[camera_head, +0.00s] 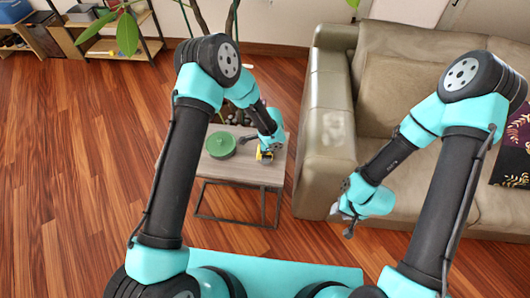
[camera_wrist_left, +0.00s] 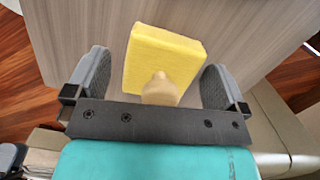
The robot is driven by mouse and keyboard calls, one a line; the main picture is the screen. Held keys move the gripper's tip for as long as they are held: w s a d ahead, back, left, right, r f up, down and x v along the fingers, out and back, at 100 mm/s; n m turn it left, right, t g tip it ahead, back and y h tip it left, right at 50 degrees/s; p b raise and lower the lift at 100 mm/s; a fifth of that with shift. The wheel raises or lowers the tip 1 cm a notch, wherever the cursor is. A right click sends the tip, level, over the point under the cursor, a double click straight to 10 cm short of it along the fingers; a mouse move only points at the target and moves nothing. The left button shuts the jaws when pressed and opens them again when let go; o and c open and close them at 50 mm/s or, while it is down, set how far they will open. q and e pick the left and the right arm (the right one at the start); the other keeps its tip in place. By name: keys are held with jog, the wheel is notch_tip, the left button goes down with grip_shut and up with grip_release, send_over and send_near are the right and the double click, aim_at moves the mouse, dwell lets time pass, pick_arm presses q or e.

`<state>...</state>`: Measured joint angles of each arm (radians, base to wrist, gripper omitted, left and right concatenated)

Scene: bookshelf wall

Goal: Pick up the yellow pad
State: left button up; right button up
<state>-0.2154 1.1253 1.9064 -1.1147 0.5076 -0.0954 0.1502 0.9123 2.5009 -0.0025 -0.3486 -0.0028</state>
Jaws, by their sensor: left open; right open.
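The yellow pad (camera_wrist_left: 150,50) is a thick block with a beige knob (camera_wrist_left: 160,90) on its near part. In the left wrist view it lies between the two fingers of my left gripper (camera_wrist_left: 157,65), which is open, with visible gaps on both sides. In the head view the pad (camera_head: 265,156) is small and partly hidden by my left gripper, on the grey side table (camera_head: 245,174). My right gripper (camera_head: 344,217) is open and empty, in front of the sofa, far from the pad.
A green round object (camera_head: 220,145) sits on the table left of the pad. The sofa (camera_head: 325,130) stands close to the table's right side. A patterned cushion (camera_head: 513,160) lies on it. The wooden floor (camera_head: 70,180) at left is clear.

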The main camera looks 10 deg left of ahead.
dwell(0.4)
pick_arm(q)
jog(key=c, duration=0.9)
jog(key=shift+r, duration=0.1)
jog(key=shift+r, duration=1.75)
jog(key=s+d+r, duration=0.1)
jog(key=s+d, duration=0.1)
jog(key=s, duration=1.4)
jog(key=shift+r, duration=0.2)
